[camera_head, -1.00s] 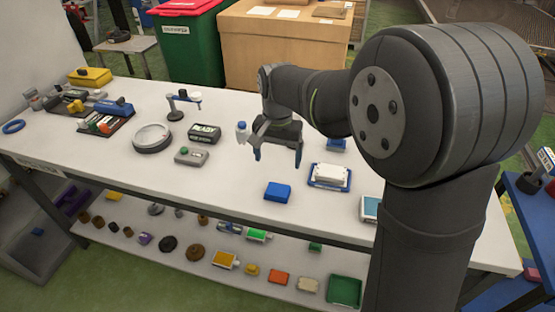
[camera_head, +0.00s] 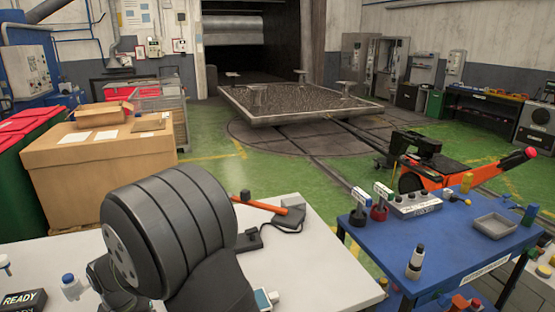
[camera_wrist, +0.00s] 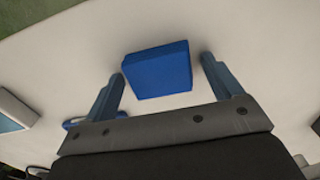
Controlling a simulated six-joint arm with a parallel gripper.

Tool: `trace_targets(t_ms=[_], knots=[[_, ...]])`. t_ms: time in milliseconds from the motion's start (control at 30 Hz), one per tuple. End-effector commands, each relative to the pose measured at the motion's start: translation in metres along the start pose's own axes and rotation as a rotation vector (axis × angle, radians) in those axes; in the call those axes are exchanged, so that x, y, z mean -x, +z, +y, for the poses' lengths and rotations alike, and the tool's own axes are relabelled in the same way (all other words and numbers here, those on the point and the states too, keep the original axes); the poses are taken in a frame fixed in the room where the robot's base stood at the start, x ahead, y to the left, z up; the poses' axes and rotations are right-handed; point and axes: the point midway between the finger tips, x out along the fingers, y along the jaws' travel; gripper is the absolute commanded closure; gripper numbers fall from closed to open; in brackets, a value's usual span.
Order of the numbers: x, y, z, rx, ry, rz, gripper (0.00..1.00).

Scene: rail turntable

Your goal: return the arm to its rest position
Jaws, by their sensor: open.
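My gripper (camera_wrist: 163,72) shows in the wrist view with its two blue fingers wide apart and nothing held between them. A blue block (camera_wrist: 158,70) lies on the white table below, seen between the fingertips; the gap between block and gripper is hard to judge. In the head view my dark arm stands at the lower left over the white table (camera_head: 310,255), and my gripper is hidden behind it or out of frame.
A READY sign (camera_head: 22,300) stands at the table's left. An orange-handled tool (camera_head: 262,204) lies at its back edge. A blue table (camera_head: 470,230) with a grey tray (camera_head: 494,226) is at right. A cardboard box (camera_head: 95,165) stands behind at left. Green floor lies beyond.

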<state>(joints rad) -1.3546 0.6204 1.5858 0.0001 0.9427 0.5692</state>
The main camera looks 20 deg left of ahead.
Motion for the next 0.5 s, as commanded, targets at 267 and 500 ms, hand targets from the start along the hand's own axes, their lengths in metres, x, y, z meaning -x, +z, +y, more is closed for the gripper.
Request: trace_targets(t_ms=[267, 500], knots=[[0.035, -0.001, -0.001, 0.000, -0.004, 0.007, 0.16], [0.038, -0.001, -0.001, 0.000, -0.004, 0.006, 0.16]])
